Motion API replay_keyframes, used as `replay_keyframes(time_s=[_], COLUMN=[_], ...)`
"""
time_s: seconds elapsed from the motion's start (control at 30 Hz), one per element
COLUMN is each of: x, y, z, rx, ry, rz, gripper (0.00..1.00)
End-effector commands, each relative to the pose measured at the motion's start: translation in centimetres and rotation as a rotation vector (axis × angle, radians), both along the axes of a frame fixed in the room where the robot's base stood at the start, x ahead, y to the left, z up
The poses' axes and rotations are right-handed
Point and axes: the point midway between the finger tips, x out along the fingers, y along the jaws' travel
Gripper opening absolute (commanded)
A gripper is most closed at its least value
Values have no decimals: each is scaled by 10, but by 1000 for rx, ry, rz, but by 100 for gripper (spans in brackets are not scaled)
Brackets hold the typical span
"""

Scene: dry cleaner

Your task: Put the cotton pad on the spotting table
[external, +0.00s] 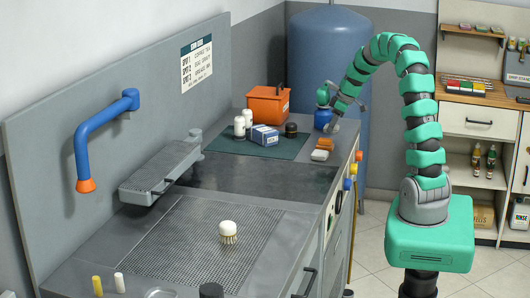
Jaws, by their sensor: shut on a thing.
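My gripper (334,122) is at the far right end of the grey bench, beside a blue bottle (322,118). It is shut on a small pale thing at its tips, too small here to identify surely as the cotton pad. The spotting table (180,245) is the perforated grey surface in the near half of the bench, well away from my gripper. A brush with a white rounded top (228,228) stands on it, bristles down.
An orange box (268,104) stands behind. A padded sleeve arm (162,170) and a blue pipe (100,127) overhang the left side. The dark middle surface is clear.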

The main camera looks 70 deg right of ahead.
Motion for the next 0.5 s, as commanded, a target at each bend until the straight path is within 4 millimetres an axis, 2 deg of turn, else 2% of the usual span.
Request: replay_keyframes(time_s=[0.2,0.4,0.5], x=[7,6,6], y=[-7,-6,-6], z=[0,-30,-35], rx=[-4,-2,-3], ry=[-1,0,0], rz=[2,0,1], gripper=[29,29,29])
